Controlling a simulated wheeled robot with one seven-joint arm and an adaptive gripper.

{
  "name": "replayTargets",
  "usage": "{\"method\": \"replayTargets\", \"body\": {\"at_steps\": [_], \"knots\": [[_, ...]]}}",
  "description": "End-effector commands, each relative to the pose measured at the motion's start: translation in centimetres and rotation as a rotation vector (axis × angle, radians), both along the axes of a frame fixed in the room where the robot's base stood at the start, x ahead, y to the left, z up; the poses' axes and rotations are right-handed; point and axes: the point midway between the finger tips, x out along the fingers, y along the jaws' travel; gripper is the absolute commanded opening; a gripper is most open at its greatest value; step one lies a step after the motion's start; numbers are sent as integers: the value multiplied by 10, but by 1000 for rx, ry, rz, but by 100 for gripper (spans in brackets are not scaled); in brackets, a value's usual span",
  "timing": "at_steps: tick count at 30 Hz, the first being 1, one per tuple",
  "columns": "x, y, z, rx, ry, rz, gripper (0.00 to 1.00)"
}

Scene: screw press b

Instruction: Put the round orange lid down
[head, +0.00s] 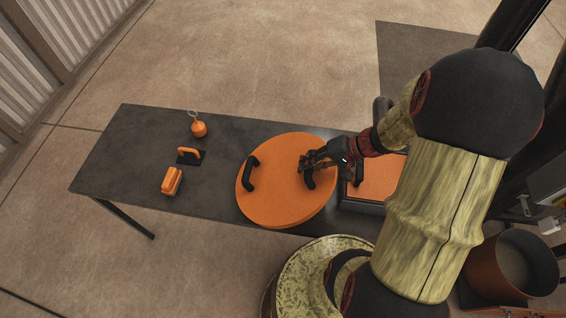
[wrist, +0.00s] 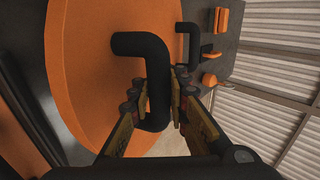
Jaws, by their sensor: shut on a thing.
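The round orange lid (head: 285,190) is over the middle of the dark table in the head view, with two black handles on its top. My gripper (head: 308,167) is at the lid's right handle (head: 310,179). In the wrist view the lid (wrist: 95,70) fills the left and middle, and my gripper (wrist: 163,95) is shut on the near black handle (wrist: 145,45). The far handle (wrist: 188,40) stands free. The lid's underside is hidden, so I cannot tell whether it touches the table.
On the table (head: 125,160) to the left are an orange block (head: 172,182), a black-based tool with an orange handle (head: 190,155) and an orange ball with a ring (head: 198,128). An orange-topped box (head: 375,180) is close right. A round bin (head: 512,268) stands lower right.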

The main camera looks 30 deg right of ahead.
Motion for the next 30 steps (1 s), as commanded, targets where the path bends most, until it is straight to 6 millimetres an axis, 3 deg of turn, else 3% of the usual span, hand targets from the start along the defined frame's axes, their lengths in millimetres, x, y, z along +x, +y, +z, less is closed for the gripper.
{"method": "replayTargets", "body": {"at_steps": [8, 15, 26, 30], "knots": [[58, -6, -28, 0, 0, 3, 0], [87, -11, -65, 0, 2, 1, 0], [103, -13, -82, -1, 1, 0, 0], [107, -13, -101, 1, 3, -1, 0]]}}
